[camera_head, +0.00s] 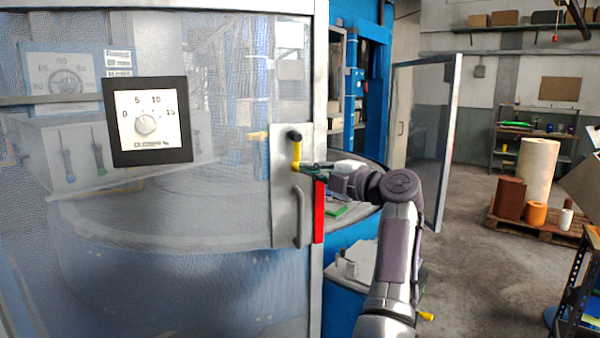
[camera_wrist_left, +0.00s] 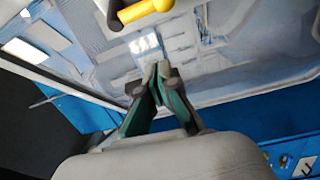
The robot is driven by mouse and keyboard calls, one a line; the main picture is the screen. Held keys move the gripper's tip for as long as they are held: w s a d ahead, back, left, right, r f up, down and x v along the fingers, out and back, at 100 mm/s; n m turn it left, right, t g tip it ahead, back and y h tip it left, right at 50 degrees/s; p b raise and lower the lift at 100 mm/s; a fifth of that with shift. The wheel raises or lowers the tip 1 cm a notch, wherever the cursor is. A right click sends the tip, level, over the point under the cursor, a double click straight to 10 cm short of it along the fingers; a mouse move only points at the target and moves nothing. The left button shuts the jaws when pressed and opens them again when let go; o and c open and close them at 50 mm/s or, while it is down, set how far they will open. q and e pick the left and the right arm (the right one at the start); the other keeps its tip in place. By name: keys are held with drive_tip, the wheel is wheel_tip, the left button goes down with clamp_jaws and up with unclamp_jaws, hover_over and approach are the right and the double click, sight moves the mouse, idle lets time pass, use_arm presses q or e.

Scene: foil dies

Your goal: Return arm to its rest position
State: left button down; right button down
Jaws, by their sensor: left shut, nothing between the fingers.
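My left arm (camera_head: 398,240) reaches up from the bottom of the head view and bends left at its wrist. My left gripper (camera_head: 308,166) is at the metal plate on the door edge, just below a yellow lever with a black knob (camera_head: 296,153). In the left wrist view my left gripper (camera_wrist_left: 157,77) has its green-sided fingers closed together with nothing between them. The yellow lever (camera_wrist_left: 145,10) shows beyond the fingertips, apart from them. My right gripper is in neither view.
A glazed door (camera_head: 200,230) with a dial box (camera_head: 148,121) fills the left. Its plate carries a grey handle (camera_head: 299,216) beside a red strip (camera_head: 319,212). An open glass door (camera_head: 432,140) stands behind my arm. A pallet (camera_head: 535,228) with rolls stands right; floor between is clear.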

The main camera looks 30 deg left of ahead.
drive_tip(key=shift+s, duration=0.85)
